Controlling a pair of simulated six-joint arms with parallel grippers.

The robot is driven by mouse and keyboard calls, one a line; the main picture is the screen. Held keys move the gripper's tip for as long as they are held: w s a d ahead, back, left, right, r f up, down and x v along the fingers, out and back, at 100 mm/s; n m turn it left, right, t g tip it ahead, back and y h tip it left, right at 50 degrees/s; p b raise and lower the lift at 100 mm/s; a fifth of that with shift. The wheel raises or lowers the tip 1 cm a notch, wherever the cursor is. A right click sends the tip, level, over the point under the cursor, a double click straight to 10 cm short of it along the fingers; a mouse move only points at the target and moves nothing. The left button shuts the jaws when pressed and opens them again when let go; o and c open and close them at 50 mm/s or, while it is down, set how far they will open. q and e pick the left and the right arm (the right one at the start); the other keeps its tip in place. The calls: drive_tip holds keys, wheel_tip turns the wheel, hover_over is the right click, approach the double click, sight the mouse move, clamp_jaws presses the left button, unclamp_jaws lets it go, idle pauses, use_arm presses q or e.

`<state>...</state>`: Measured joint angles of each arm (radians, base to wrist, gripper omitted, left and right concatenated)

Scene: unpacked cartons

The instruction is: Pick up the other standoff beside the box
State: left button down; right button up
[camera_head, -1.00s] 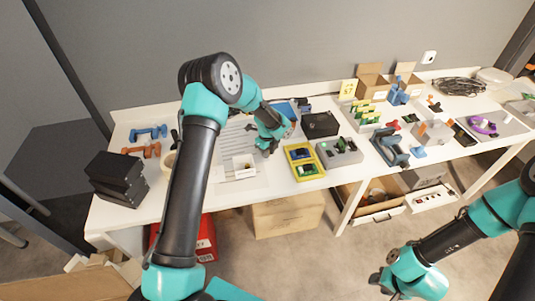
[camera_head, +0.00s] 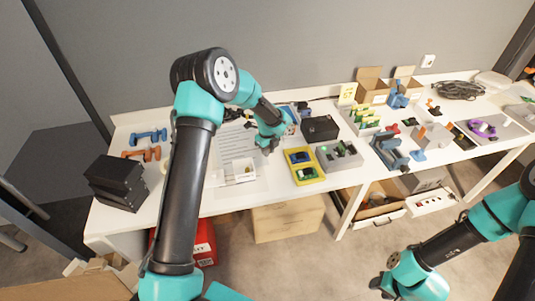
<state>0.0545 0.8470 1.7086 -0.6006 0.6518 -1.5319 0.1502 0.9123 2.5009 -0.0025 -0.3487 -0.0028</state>
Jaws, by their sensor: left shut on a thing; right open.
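My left gripper (camera_head: 267,147) is above the table's middle, just left of the yellow tray and behind the small white box (camera_head: 241,171). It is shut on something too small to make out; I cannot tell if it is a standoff. The white box holds a small yellow item. No standoff can be told apart on the table beside the box. My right gripper (camera_head: 380,286) is open and low at the lower right, in front of the table and away from it.
A yellow tray (camera_head: 315,178) with blue and green parts stands right of the box. A grey fixture (camera_head: 340,155) and a black box (camera_head: 320,128) are further right. A printed sheet (camera_head: 236,143) lies behind the white box. Black cases (camera_head: 118,182) stand at the left.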

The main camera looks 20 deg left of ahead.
use_arm(q)
drive_tip(key=s+d, duration=0.2)
drive_tip(key=s, duration=0.2)
drive_tip(key=s+d, duration=0.2)
drive_tip(key=s, duration=0.3)
drive_tip(key=s+d+r, duration=0.1)
drive_tip(key=s+d, duration=0.1)
drive_tip(key=s, duration=0.3)
drive_tip(key=shift+d+r, duration=0.1)
drive_tip(key=shift+d, duration=0.1)
